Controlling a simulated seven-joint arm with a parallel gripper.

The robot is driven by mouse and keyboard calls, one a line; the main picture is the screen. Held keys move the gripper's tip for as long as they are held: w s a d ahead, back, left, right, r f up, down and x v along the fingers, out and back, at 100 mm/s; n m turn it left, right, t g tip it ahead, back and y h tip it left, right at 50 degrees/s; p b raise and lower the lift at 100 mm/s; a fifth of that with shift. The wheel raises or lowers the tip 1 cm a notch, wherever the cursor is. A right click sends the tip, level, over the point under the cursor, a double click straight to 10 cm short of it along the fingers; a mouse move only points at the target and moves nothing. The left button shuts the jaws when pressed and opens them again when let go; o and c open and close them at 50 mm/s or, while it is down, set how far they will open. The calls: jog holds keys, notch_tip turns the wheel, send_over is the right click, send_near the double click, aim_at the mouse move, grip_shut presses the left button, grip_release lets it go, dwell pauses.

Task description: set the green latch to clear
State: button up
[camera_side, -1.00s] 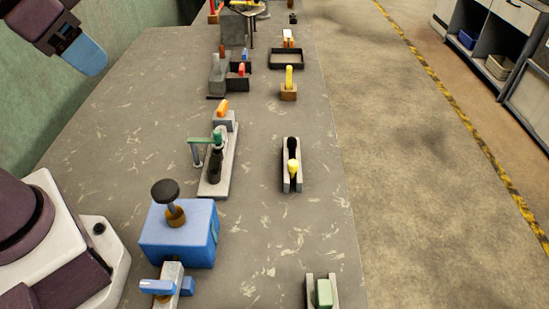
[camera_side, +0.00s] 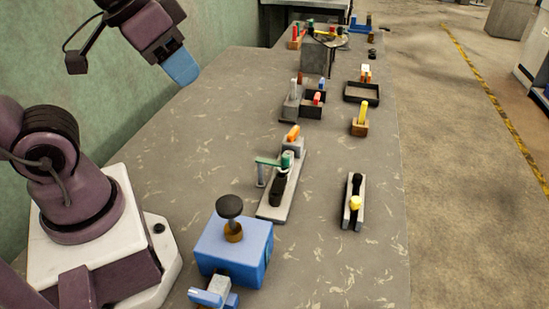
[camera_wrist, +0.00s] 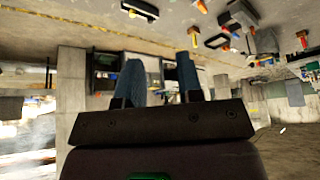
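A green lever (camera_side: 268,161) with a green knob (camera_side: 287,159) stands on a long grey plate (camera_side: 273,212) in mid-table, beside a black upright handle (camera_side: 278,189). It may be the green latch, but I cannot be sure; its setting and any markings are not readable. My gripper (camera_side: 183,70) is high at the upper left, well apart from the lever, with blue fingers. In the wrist view my gripper (camera_wrist: 160,68) shows two blue fingers spread apart with nothing between them.
A blue box (camera_side: 236,250) with a black knob stands in front. A grey slotted block (camera_side: 353,205) with black and yellow knobs is to the right. Behind are an orange-topped block (camera_side: 293,143), a yellow peg (camera_side: 362,115) and a dark tray (camera_side: 362,92). Bare tabletop lies between them.

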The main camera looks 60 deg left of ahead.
jog(key=shift+a+f, duration=0.1)
jog(key=shift+a, duration=0.1)
jog(key=c, duration=0.4)
jog(key=w+a+f+n+g, duration=0.1)
jog(key=w+a+f+n, duration=0.1)
jog(key=f, duration=0.1)
jog(key=w+a+f+n+g+h, duration=0.1)
jog(key=w+a+f+n+g, duration=0.1)
jog(key=a+f+n, duration=0.1)
jog(key=w+a+f+n+g+h, duration=0.1)
jog(key=w+a+f+n+g, duration=0.1)
jog(key=a+f, duration=0.1)
jog(key=shift+w, duration=0.25)
grip_shut()
jog(key=w+a+f+n+t+h, duration=0.2)
jog(key=w+a+f+n+h, duration=0.5)
jog(key=n, duration=0.7)
notch_tip(320, 180, down, 3)
jog(key=shift+w+a+f, duration=0.1)
jog(key=shift+w+a, duration=0.75)
jog(key=shift+w, duration=0.25)
